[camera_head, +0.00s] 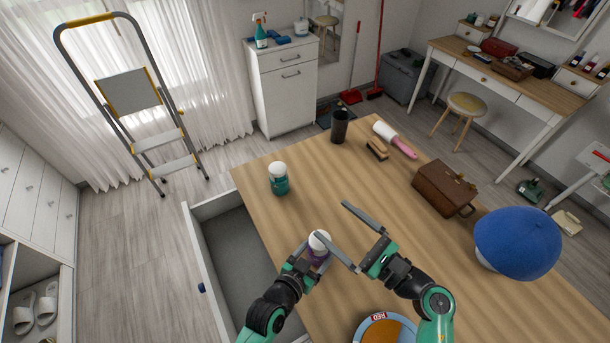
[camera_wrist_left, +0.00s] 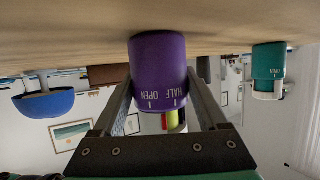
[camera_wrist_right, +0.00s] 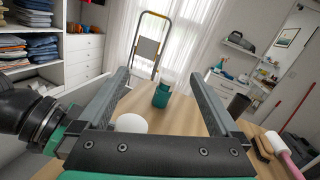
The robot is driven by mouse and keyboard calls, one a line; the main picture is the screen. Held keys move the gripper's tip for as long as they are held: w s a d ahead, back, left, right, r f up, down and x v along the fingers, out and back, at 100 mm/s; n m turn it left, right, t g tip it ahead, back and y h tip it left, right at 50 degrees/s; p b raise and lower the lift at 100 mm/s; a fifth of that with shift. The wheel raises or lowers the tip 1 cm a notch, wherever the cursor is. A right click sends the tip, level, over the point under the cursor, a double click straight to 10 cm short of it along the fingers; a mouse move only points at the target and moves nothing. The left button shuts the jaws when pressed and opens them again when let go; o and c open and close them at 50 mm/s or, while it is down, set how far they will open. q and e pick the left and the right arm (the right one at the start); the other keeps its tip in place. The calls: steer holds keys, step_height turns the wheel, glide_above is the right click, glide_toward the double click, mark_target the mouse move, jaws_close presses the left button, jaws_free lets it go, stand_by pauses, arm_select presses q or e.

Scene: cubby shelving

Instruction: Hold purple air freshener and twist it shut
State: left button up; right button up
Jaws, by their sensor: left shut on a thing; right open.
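The purple air freshener (camera_head: 318,258) stands upright on the wooden table near its drawer-side edge, with a white top. My left gripper (camera_head: 311,259) is shut around its purple body. In the left wrist view the purple body (camera_wrist_left: 158,60) appears upside down between the fingers, with "HALF" and "OPEN" marks showing. My right gripper (camera_head: 330,220) is open and empty, its fingers reaching above and beside the white top. In the right wrist view the white top (camera_wrist_right: 132,124) shows low, partly hidden by the gripper's palm. I cannot tell whether the right fingers touch it.
A teal air freshener (camera_head: 279,182) stands farther back on the table (camera_head: 330,180). A black cup (camera_head: 339,127), brush (camera_head: 377,148), lint roller (camera_head: 395,140), brown bag (camera_head: 440,188) and blue cap (camera_head: 517,242) are also on it. An open drawer (camera_head: 205,258) lies to the left.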

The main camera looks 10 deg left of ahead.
steer(key=w+a+r+n+g+h, duration=0.2)
steer(key=w+a+r+n+g, duration=0.3)
steer(key=w+a+r+n, duration=0.1)
steer(key=shift+a+r+g+h, duration=0.35)
steer(key=shift+a+r, duration=0.35)
steer(key=shift+a, duration=0.3)
steer(key=shift+w, duration=0.1)
steer(key=m+t+y, duration=0.3)
steer(key=m+t, duration=0.1)
steer(key=m, duration=0.4)
glide_toward(320, 243)
steer(key=x, duration=0.9)
steer(key=shift+w+d+f, duration=0.25)
steer(key=shift+w+f, duration=0.05)
steer(key=shift+f, duration=0.05)
